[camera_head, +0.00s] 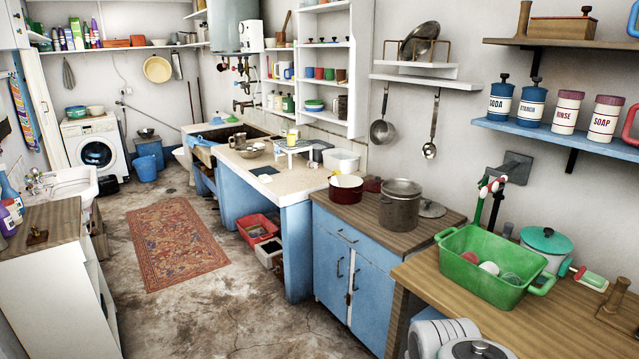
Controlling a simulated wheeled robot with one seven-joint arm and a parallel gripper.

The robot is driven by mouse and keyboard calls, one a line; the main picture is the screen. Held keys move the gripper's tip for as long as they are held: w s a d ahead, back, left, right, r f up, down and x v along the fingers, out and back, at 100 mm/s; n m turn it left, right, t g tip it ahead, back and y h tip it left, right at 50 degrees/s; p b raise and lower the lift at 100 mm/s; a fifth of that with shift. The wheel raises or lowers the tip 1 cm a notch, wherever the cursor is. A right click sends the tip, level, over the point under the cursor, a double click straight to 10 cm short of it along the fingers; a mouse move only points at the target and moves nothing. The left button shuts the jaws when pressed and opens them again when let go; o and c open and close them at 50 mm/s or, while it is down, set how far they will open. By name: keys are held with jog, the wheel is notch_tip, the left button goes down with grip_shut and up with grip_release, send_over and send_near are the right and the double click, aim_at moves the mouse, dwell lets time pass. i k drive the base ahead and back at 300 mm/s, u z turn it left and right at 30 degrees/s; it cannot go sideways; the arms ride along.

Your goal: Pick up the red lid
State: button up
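A dark red lid (373,184) lies on the brown top of the blue cabinet (398,238), close to the wall. It is between a red pot (345,189) with a pale inside and a brownish metal pot (400,205). Only a small part of the lid shows, as the metal pot stands close in front of it. Part of my own arm shows at the bottom edge, but my gripper is not in view.
A grey lid (432,208) lies right of the metal pot. A green basin (492,268) with dishes and a teal-lidded pot (546,247) stand on the wooden table at right. A ladle (383,130) hangs above the cabinet. The floor left of the cabinets is open.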

aim_at(373, 185)
jog(key=u, duration=0.4)
jog(key=i, duration=3.55)
jog(key=z, duration=0.15)
